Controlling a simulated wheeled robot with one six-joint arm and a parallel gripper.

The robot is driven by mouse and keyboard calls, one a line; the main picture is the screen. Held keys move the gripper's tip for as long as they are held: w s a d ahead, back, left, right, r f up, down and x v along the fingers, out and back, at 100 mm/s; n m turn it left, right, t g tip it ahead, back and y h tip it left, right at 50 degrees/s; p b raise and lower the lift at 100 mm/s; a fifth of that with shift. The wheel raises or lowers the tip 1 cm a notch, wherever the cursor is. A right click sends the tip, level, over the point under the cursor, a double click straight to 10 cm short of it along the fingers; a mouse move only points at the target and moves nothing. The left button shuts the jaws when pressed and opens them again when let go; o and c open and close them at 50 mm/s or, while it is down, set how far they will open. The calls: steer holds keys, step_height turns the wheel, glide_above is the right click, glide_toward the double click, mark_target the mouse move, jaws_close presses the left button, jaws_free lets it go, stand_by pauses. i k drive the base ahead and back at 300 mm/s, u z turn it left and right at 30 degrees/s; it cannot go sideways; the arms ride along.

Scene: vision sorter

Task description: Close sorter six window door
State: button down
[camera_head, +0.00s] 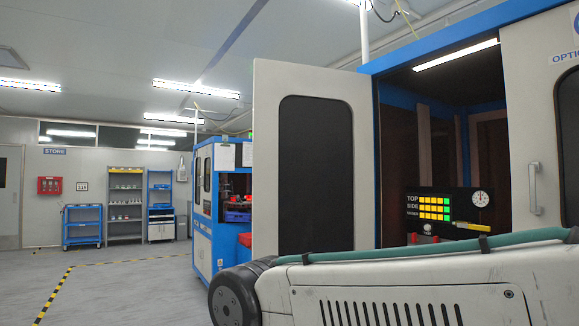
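A large blue-framed sorter cabinet (470,22) stands at the right. Its white door (265,170), with a dark rounded window (315,175), stands swung open on the left side of the opening. The white panel on the right (522,110) has a dark window at the picture's edge and a vertical metal handle (535,188). The dark interior shows between the two. Part of my own white arm with a green hose crosses the lower right, close in front of the cabinet. My gripper is not in view.
A lit panel (447,209) with yellow and green blocks and a round dial shows in the opening. Another blue and white machine (202,235) stands behind the open door. Shelves (125,205) and a blue cart (82,226) line the far wall. Grey floor at left is clear.

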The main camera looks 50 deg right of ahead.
mark_target(313, 186)
steer(key=i, duration=3.9)
steer(key=z, duration=4.1)
